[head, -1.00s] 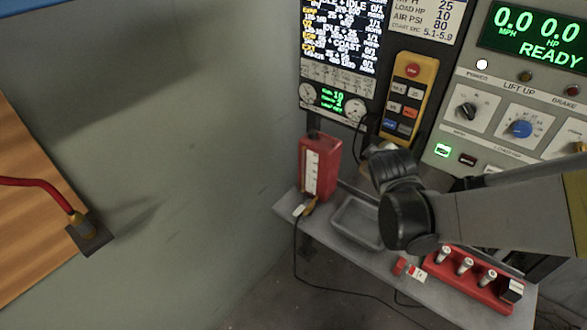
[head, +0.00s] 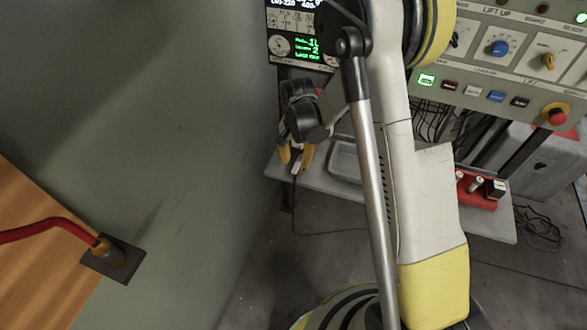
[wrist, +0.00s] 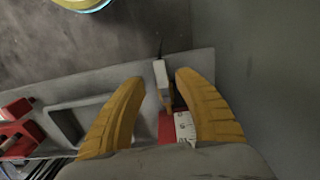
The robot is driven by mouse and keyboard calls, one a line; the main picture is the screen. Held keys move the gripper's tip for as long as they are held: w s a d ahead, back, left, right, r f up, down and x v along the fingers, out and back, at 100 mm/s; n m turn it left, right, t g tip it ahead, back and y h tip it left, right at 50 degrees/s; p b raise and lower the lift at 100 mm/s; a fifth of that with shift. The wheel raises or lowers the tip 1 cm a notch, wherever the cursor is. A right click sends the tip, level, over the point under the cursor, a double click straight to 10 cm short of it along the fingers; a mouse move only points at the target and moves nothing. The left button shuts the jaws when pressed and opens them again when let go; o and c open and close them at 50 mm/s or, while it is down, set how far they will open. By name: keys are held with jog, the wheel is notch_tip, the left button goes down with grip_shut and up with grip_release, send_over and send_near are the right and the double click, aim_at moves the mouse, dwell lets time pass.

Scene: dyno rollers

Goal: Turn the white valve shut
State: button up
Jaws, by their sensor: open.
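The white valve handle (wrist: 160,72) shows in the wrist view at the front of the small shelf, with a brass-coloured fitting (wrist: 168,101) behind it. Behind that is a red box (wrist: 166,127) with a white scale. My gripper (wrist: 161,78) is open, its two yellow fingers on either side of the handle, with a visible gap to the left finger and a small one to the right. I cannot tell whether a finger touches it. In the head view my gripper (head: 296,160) is at the shelf's left end, and my arm hides most of the red box.
A grey tray (head: 343,160) lies on the shelf (head: 318,181) beside my gripper. A red block with white-topped levers (head: 479,196) is farther right. A grey wall (head: 190,160) stands close on the left. A wooden panel (head: 50,255) with a red hose is at lower left.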

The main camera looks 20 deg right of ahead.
aim_at(296, 168)
jog(key=shift+f+b, duration=0.4)
jog(key=shift+f, duration=1.4)
grip_shut()
